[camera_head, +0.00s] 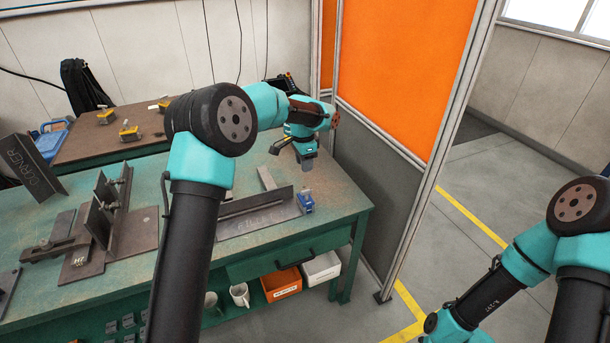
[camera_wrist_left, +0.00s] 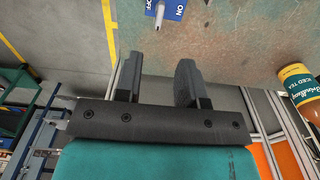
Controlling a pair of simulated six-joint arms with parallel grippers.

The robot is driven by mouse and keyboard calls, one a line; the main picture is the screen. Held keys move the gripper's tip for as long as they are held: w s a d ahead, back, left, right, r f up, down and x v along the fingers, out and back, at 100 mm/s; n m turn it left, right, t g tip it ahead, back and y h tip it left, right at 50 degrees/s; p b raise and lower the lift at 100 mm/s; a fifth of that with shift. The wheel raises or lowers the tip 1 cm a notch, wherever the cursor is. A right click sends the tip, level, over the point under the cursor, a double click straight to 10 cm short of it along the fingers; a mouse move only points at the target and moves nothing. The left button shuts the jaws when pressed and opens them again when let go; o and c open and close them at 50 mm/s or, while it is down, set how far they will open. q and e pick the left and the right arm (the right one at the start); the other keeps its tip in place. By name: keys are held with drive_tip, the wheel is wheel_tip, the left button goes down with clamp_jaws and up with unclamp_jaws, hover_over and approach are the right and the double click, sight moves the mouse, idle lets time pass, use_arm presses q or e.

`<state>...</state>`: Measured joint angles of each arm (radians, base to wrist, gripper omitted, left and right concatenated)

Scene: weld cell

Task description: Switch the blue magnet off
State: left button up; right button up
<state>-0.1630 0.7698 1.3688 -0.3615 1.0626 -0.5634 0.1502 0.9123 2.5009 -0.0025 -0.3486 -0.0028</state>
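The blue magnet (camera_head: 306,201) stands on the green table near its right front corner, by the right end of the plate marked FILLET. In the left wrist view, the blue magnet (camera_wrist_left: 175,9) is cut off by the top edge. ON and part of OFF can be read on it, with a light lever between them; I cannot tell its setting for sure. My left gripper (camera_head: 307,164) is above and behind the magnet, apart from it. In the left wrist view, the left gripper (camera_wrist_left: 159,66) has its two fingers apart with nothing between them. My right gripper is not visible.
The green table (camera_head: 145,190) carries a FILLET plate (camera_head: 258,216), upright steel plates (camera_head: 104,203) at left and a CORNER piece (camera_head: 30,167). An orange screen (camera_head: 405,65) stands right of the table.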

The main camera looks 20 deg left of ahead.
use_arm(q)
wheel_tip(320, 180, up, 6)
drive_tip(key=shift+a+f, duration=0.1)
drive_tip(key=shift+f, duration=0.05)
idle(0.3)
